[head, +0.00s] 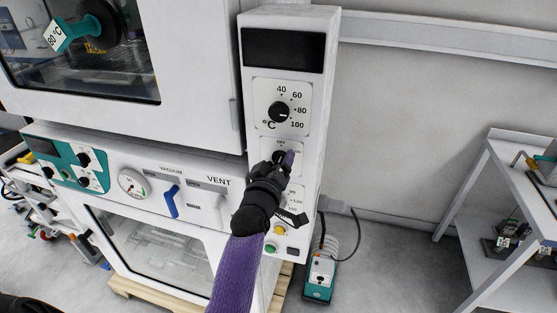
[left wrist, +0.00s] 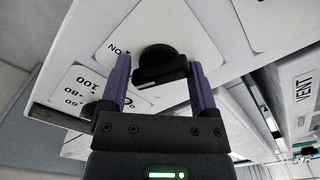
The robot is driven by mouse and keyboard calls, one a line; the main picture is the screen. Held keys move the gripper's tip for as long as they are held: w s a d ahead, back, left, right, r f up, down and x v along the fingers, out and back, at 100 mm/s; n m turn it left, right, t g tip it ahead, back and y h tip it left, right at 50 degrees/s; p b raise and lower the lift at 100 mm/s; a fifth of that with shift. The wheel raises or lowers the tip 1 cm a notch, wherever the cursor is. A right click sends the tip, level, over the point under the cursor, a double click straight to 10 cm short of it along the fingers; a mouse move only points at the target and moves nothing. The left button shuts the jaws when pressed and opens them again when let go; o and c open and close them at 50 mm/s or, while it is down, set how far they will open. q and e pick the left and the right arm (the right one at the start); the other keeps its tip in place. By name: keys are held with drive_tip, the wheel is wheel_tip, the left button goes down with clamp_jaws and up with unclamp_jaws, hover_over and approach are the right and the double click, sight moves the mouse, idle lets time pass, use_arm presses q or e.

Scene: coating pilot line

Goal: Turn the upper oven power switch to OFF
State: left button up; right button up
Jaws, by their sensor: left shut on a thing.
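The upper oven power switch is a black rotary knob (left wrist: 160,62) on a white plate of the control column. In the head view it is mostly hidden behind my left gripper (head: 284,160), with the OFF label (head: 281,142) just above it. In the left wrist view the two purple fingers of my left gripper (left wrist: 160,85) stand on either side of the knob, shut on it. An ON label (left wrist: 120,51) shows beside the knob there. I cannot tell exactly where the knob points. My right gripper is not in view.
The temperature dial (head: 279,111) sits above the switch on the column (head: 318,140). A lower dial and yellow and green buttons lie below, partly behind my arm. The oven with its vacuum gauge (head: 132,183) and blue lever (head: 170,200) is left. A shelf rack (head: 500,190) stands right.

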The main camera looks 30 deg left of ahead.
use_arm(q)
drive_tip(key=shift+r+n, duration=0.1)
drive_tip(key=shift+n, duration=1)
drive_tip(key=o, duration=1.1)
drive_tip(key=shift+n+p, duration=0.3)
drive_tip(key=shift+n, duration=0.3)
drive_tip(key=shift+c, duration=0.2)
drive_tip(key=shift+o, duration=1.4)
drive_tip(key=p+v, duration=0.3)
drive_tip(key=v, duration=0.3)
drive_tip(key=shift+f, duration=0.2)
